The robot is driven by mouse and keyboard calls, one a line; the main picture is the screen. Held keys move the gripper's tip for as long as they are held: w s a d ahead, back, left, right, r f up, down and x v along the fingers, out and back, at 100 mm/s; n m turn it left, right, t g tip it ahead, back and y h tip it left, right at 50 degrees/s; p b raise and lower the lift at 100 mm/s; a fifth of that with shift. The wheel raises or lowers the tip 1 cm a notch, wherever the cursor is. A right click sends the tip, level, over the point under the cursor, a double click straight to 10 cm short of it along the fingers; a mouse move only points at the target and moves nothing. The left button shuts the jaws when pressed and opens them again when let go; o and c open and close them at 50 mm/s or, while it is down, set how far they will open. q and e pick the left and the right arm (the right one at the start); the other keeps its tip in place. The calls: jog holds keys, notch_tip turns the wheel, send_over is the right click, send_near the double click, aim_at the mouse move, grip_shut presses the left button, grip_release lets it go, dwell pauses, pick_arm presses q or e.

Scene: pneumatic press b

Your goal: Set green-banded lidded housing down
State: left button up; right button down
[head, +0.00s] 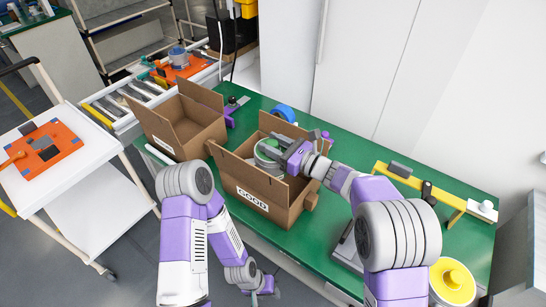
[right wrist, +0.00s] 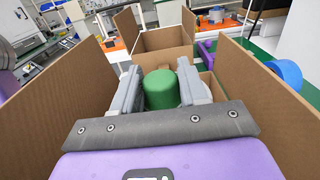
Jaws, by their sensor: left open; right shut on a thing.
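The green-banded lidded housing (head: 267,157) is round and grey with green, and sits within the walls of the open cardboard box (head: 291,215) labelled GOOD. In the right wrist view its green part (right wrist: 161,88) shows between the two grey fingers. My right gripper (head: 281,150) is shut on it, with the fingers on either side and box walls left and right. The housing's underside is hidden, so I cannot tell whether it touches the box floor. My left gripper (head: 264,288) is open and empty, low beside the green table's front edge.
A second open cardboard box (head: 187,128) stands to the left on the green table (head: 345,150). A blue round item (head: 284,112) lies behind the GOOD box. A yellow fixture (head: 440,196) stands at the right. A white cart (head: 84,165) with an orange board is at the left.

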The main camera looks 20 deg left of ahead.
notch_tip(320, 180, down, 3)
jog(key=shift+f+b, duration=0.2)
jog(key=shift+b, duration=0.25)
jog(key=shift+r, duration=0.1)
jog(key=shift+f+b, duration=0.6)
jog(key=shift+b, duration=0.25)
jog(key=c, duration=0.6)
grip_release()
jog(key=shift+f, duration=0.1)
